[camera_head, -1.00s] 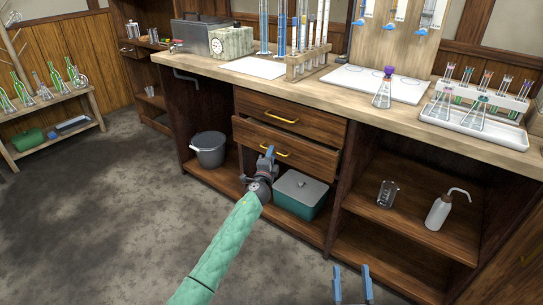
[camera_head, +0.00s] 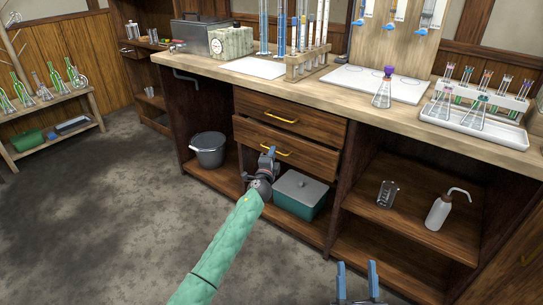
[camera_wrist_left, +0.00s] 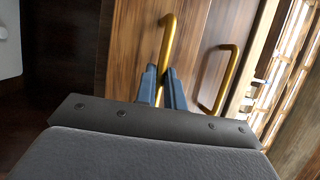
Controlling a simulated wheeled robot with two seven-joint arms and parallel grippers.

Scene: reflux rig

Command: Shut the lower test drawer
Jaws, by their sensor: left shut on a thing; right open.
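The lower drawer (camera_head: 310,158) is a brown wooden drawer under the bench top, and its front stands a little out from the cabinet. My left gripper (camera_head: 269,153) is at the left part of its yellow bar handle (camera_head: 284,152). In the left wrist view, my left gripper (camera_wrist_left: 161,88) is shut on that handle (camera_wrist_left: 168,35), which passes between the blue fingertips. The upper drawer (camera_head: 300,113) is above and looks shut. My right gripper (camera_head: 357,266) is open and empty at the bottom edge of the head view, well in front of the cabinet.
A beaker (camera_head: 387,194) and a wash bottle (camera_head: 439,211) stand in the right bay. Glassware crowds the bench top. The floor in front is clear.

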